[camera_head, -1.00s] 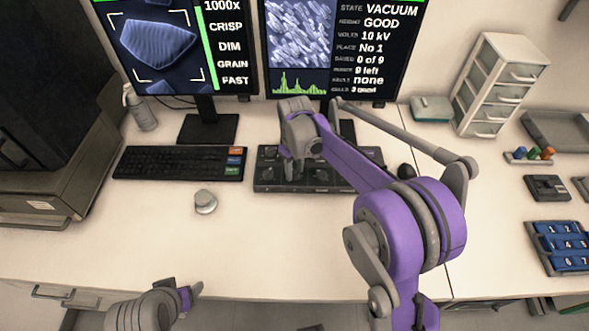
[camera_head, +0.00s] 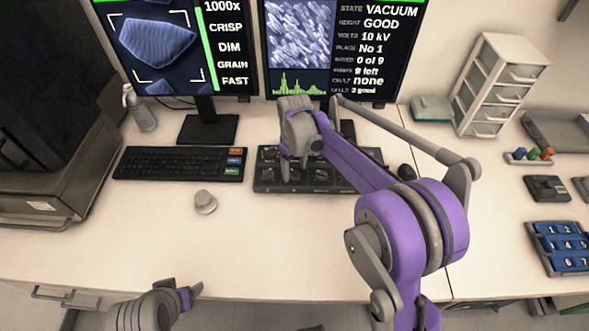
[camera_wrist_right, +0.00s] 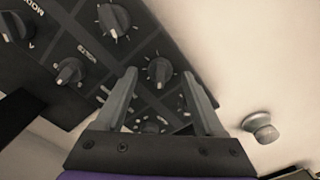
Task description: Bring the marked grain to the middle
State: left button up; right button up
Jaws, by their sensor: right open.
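The left monitor (camera_head: 155,48) shows a grain framed by corner brackets, with the words 1000x, CRISP, DIM, GRAIN and FAST beside it. The right monitor (camera_head: 300,35) shows a field of many small grains and a status list. A dark control panel (camera_head: 325,180) with several knobs lies below the monitors. My right gripper (camera_head: 294,172) hangs over the left part of this panel. In the right wrist view its fingers (camera_wrist_right: 172,105) are apart and empty, with a knob (camera_wrist_right: 159,70) just beyond them. My left gripper (camera_head: 190,296) is at the lower left, beyond the desk's front edge; its jaws are unclear.
A round grey knob (camera_head: 205,202) stands alone on the desk, left of the panel. A drawer unit (camera_head: 497,85) and a numbered blue tray (camera_head: 560,247) are at right.

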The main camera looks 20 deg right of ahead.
aim_at(295, 173)
notch_tip(295, 173, up, 10)
jog(key=shift+p, duration=0.35)
dwell(1.2)
jog(key=s+d+r+m+t+p, duration=0.2)
jog(key=s+r+m, duration=0.15)
jog(key=s, duration=0.95)
jog(key=s+d+f+m+t+p, duration=0.1)
jog(key=s+f, duration=0.4)
jog(key=s, duration=0.8)
jog(key=shift+s+m+t+p, duration=0.3)
jog(key=shift+m+t+p, duration=0.35)
jog(key=shift+t, duration=0.55)
